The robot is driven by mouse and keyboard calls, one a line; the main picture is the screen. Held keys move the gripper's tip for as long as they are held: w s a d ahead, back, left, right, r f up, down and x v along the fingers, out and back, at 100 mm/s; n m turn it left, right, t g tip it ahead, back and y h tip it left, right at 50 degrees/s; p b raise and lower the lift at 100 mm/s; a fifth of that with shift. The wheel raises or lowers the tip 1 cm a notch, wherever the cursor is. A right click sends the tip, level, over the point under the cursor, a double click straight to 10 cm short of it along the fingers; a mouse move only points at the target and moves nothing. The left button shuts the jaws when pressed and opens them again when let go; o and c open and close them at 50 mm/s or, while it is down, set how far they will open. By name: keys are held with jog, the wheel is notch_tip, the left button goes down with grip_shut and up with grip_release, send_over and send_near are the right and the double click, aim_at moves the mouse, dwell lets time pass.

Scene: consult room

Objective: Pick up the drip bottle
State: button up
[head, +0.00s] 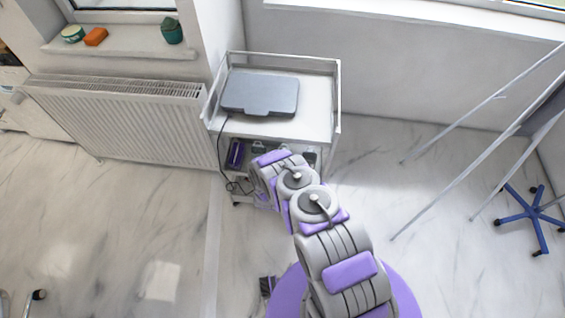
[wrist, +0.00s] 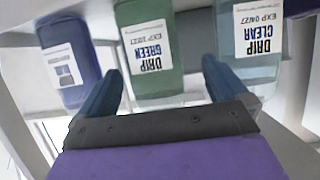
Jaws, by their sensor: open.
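In the wrist view, three bottles stand in a row: a blue bottle (wrist: 66,58) on the left, a green bottle (wrist: 150,50) labelled DRIP GREEN in the middle, and a clear bottle (wrist: 257,45) labelled DRIP CLEAR on the right. My gripper (wrist: 160,68) is open, its two blue fingers reaching toward the row. The green bottle shows between the fingers; no contact can be made out. In the head view my arm reaches to the cart's lower shelf and hides the gripper.
The white cart (head: 336,95) has a raised rail and carries a grey closed device (head: 260,93) on top; a black cable hangs at its left. A radiator (head: 130,120) stands left. Metal stand legs (head: 465,150) and a blue wheeled base (head: 535,215) are right.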

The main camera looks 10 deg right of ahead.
jog(key=shift+w+d+f, duration=0.3)
jog(key=shift+w+d, duration=0.2)
jog(key=shift+d, duration=0.3)
jog(key=shift+w+a+f+b, duration=0.1)
jog(key=shift+w+f+b, duration=0.05)
jog(key=shift+w+b, duration=0.15)
jog(key=b+x, duration=0.1)
jog(key=x, duration=0.1)
jog(key=b+x, duration=0.1)
jog(key=x, duration=0.1)
jog(key=shift+a, duration=0.25)
jog(key=shift+w+d, duration=0.2)
jog(key=shift+d, duration=0.45)
jog(key=shift+a, duration=0.6)
jog(key=c, duration=0.7)
jog(key=shift+d, duration=0.4)
jog(key=c, duration=0.4)
